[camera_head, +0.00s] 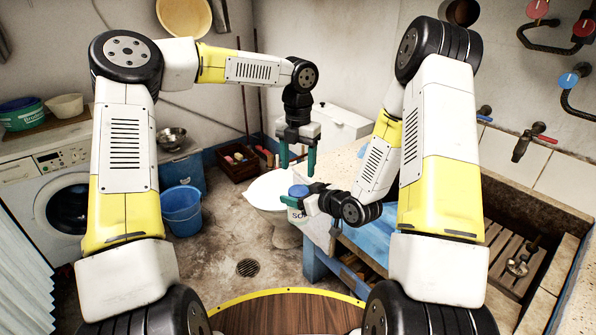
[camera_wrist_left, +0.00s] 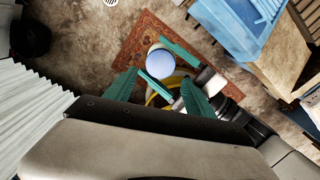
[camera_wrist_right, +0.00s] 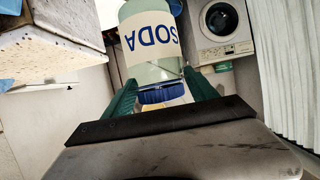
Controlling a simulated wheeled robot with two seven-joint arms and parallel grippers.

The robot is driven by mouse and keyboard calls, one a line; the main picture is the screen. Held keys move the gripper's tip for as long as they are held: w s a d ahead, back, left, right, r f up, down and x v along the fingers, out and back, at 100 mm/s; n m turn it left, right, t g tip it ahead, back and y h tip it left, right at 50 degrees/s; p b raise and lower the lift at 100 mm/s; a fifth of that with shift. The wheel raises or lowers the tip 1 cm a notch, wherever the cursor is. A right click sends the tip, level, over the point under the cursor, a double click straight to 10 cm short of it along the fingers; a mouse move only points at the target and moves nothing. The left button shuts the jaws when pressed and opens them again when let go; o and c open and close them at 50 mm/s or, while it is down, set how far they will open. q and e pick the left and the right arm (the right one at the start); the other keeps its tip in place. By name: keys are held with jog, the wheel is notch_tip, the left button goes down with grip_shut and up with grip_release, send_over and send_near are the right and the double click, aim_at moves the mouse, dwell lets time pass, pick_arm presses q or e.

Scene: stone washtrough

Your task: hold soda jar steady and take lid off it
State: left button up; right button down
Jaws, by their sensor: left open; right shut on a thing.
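The soda jar (camera_head: 295,214) is pale with a lettered label and a blue lid (camera_head: 299,190). My right gripper (camera_head: 303,197) is shut on the jar near its top and holds it up beside the blue bench. In the right wrist view the jar (camera_wrist_right: 150,45) appears upside down with its SODA label, the blue lid (camera_wrist_right: 162,95) lowest. My left gripper (camera_head: 298,168) is open and empty, fingers pointing down, above the jar and apart from it. The left wrist view looks down on the lid (camera_wrist_left: 160,63), which shows beyond and between the left fingers. The lid is on the jar.
A blue bench (camera_head: 320,262) with a pale top stands right of the jar, with a stone trough (camera_head: 510,255) beyond. A white toilet (camera_head: 268,190) is behind the jar. A blue bucket (camera_head: 182,210) and washing machine (camera_head: 48,195) are at left. The air around my left gripper is clear.

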aim_at(298, 190)
pick_arm(q)
notch_tip(298, 190, down, 8)
jog(key=shift+r, duration=0.15)
dwell(0.3)
jog(key=c, duration=1.3)
jog(key=shift+o, duration=0.2)
jog(key=n, duration=0.3)
jog(key=o, duration=1.5)
